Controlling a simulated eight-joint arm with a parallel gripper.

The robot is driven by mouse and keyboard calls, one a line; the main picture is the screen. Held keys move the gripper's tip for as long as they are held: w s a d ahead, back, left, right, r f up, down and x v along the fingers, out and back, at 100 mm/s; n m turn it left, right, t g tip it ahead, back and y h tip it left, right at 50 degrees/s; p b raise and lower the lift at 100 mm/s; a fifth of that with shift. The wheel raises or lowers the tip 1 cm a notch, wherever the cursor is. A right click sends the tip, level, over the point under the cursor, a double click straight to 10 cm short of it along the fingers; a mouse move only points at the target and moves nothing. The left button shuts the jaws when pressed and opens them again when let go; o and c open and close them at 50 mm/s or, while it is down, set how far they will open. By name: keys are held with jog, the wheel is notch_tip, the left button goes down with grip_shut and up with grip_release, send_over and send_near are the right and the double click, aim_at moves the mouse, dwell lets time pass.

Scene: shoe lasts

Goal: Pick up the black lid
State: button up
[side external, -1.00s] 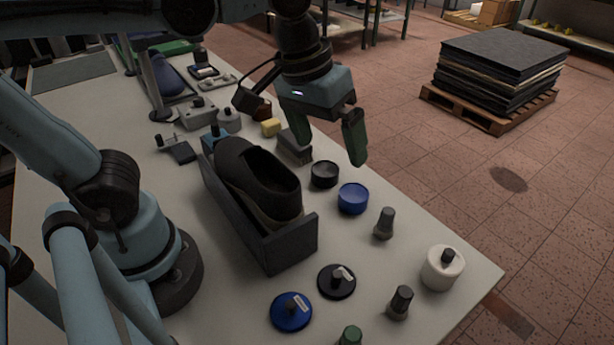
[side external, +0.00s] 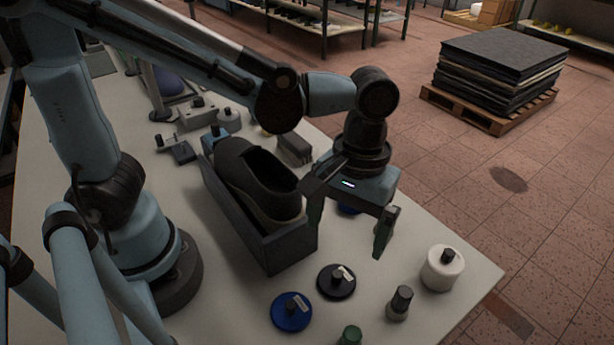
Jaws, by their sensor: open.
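The black lid (side external: 329,288) lies flat on the white table, a round disc with a dark knob and a pale tag on it. A blue lid (side external: 286,318) of the same form lies just to its lower left. My gripper (side external: 346,238) is open and empty, pointing down above the table, higher in the picture than the black lid and apart from it. One finger is by the end of the dark box, the other is to the right. The black tin and the dark grey knobbed piece are hidden behind my gripper and arm.
A dark open box (side external: 284,252) holding a black shoe (side external: 262,180) stands left of my gripper. A white jar (side external: 442,269), a grey bottle (side external: 400,303) and a green-topped item (side external: 350,335) stand near the lid.

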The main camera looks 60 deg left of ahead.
aim_at(339, 273)
jog(key=shift+s+d+f, duration=0.1)
jog(key=shift+s+f, duration=0.1)
jog(key=shift+f, duration=1.4)
jog(key=shift+s+d+f, duration=0.15)
jog(key=shift+s+f, duration=0.1)
jog(key=shift+f, duration=1.35)
jog(key=shift+s+d+f, duration=0.1)
jog(key=shift+s+f, duration=0.1)
jog(key=shift+f, duration=1.4)
jog(key=c, duration=1.1)
